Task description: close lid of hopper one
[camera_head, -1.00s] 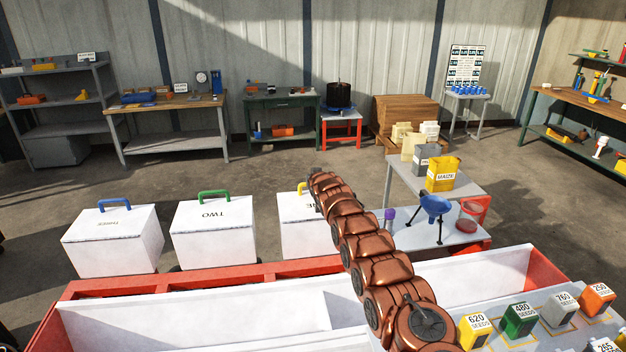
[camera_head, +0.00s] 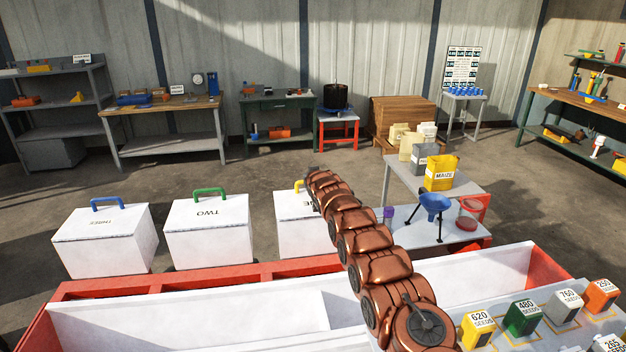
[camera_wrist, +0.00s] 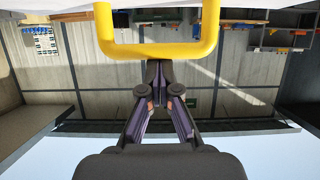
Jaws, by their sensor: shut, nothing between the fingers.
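Hopper one (camera_head: 290,238) is a white box behind the red-edged planter in the head view, partly hidden by my arm. Its lid (camera_head: 291,210) appears to lie flat on the box, though its right part is hidden. The lid's yellow handle (camera_head: 298,185) shows just left of my arm's end. In the wrist view, which is upside down, the yellow handle (camera_wrist: 155,50) spans the top, just ahead of my gripper (camera_wrist: 158,68). The fingers are shut and empty. Whether they touch the handle cannot be told. My gripper is not clearly visible in the head view.
Hopper two (camera_head: 209,240), with a green handle, and hopper three (camera_head: 105,248), with a blue handle, stand to the left with lids down. A table with a blue funnel (camera_head: 434,205) and a maize bag (camera_head: 441,173) stands right. Open floor lies behind the hoppers.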

